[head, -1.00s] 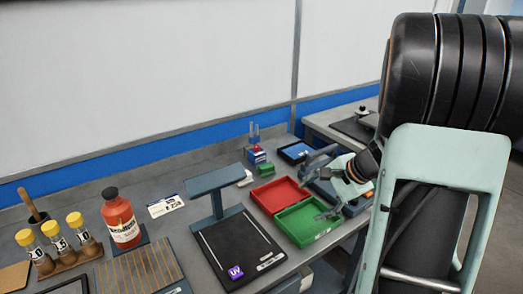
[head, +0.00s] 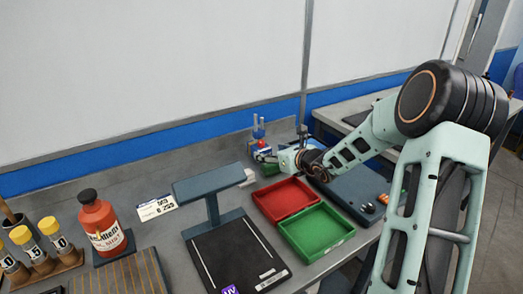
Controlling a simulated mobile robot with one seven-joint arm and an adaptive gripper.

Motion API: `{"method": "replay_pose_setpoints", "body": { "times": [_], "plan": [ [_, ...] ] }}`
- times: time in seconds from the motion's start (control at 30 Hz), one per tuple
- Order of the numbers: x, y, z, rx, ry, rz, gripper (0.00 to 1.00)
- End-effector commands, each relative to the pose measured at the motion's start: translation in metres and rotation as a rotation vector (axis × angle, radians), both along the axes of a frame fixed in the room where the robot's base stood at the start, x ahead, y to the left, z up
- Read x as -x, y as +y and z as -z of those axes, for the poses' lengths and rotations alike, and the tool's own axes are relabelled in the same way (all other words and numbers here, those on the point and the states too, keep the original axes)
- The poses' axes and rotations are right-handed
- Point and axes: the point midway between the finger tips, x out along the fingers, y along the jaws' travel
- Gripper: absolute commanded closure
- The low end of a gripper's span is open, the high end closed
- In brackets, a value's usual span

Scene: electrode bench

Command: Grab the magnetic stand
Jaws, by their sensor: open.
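The likely magnetic stand (head: 258,133) is a small blue piece with upright posts and a red part. It stands at the back of the bench, near the wall's blue band. My gripper (head: 267,156) is open beside its lower right front, pointing left. The gripper covers part of the stand's base and the small green block in front of it. I cannot tell whether the fingers touch the stand or surround any part of it.
A red tray (head: 264,207) and green tray (head: 317,232) lie in front of my gripper. A grey T-shaped post (head: 211,190) stands left, behind a black plate (head: 238,252). A dark blue device (head: 352,187) is right. A red bottle (head: 101,228) and yellow-capped vials (head: 35,262) are far left.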

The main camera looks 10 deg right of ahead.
Motion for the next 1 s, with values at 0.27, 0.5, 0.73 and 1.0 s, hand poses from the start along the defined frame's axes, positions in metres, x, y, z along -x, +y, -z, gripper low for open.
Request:
{"method": "replay_pose_setpoints", "body": {
  "times": [0.27,0.5,0.73,1.0],
  "plan": [
    [-0.033,0.014,0.016,0.001,0.0,-0.003,0.38],
    [-0.049,0.018,0.022,0.002,-0.001,-0.003,0.38],
    [-0.076,0.027,0.032,0.003,-0.001,-0.003,0.38],
    [-0.084,0.029,0.034,0.006,-0.001,-0.002,0.38]
  ]
}}
